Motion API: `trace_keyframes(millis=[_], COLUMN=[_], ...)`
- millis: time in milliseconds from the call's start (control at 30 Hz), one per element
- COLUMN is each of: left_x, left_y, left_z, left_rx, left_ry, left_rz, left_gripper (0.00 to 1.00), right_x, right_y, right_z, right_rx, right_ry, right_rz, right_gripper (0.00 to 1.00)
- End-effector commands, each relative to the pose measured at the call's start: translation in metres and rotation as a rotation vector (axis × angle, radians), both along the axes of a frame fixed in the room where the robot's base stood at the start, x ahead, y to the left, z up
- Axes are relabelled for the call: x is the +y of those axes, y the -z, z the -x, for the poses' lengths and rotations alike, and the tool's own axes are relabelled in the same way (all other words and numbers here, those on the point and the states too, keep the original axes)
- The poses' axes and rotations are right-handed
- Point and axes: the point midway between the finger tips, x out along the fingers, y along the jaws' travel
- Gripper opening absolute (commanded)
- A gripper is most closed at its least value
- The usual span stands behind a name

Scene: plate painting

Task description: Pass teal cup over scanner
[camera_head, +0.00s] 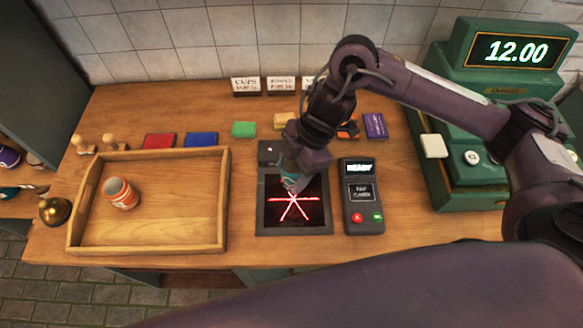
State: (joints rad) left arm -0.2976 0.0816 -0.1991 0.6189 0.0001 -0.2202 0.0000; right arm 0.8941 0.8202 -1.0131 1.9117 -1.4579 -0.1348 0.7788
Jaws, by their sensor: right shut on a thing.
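My right gripper (298,158) reaches in from the right and points down over the scanner. It is shut on the teal cup (287,172), which is mostly hidden by the gripper; only a small teal part and a paler end show. The scanner (265,222) is a dark square plate with bright red crossing lines, set on the counter. The cup is above its upper half; I cannot tell how large the gap is. My left gripper is out of view.
A wooden tray (223,200) on the left holds an orange cup (121,193). A card terminal (362,195) reading READY stands right of the scanner. A green cash register (475,90) shows 12.00. Coloured blocks (243,129) and price cards (246,85) line the back. A brass bell (55,210) is far left.

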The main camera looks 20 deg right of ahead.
Motion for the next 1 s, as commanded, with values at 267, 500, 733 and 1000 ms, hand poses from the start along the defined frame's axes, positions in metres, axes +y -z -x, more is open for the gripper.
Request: trace_keyframes(millis=[267, 500, 733, 1000], left_x=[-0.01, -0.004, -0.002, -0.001], left_y=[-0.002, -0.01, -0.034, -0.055], left_z=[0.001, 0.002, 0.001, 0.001], left_rx=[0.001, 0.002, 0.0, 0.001], left_ry=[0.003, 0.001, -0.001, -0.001], left_rz=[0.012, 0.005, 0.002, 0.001], left_gripper=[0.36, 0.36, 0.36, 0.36], right_x=[0.0, 0.0, 0.0, 0.0], right_y=[-0.003, -0.01, -0.034, -0.055], right_z=[-0.001, -0.001, -0.001, -0.001], right_rx=[-0.002, -0.002, -0.002, -0.002], right_ry=[0.0, 0.0, 0.0, 0.0], right_rz=[-0.001, -0.001, -0.001, -0.001], right_gripper=[0.26, 0.26, 0.26, 0.26])
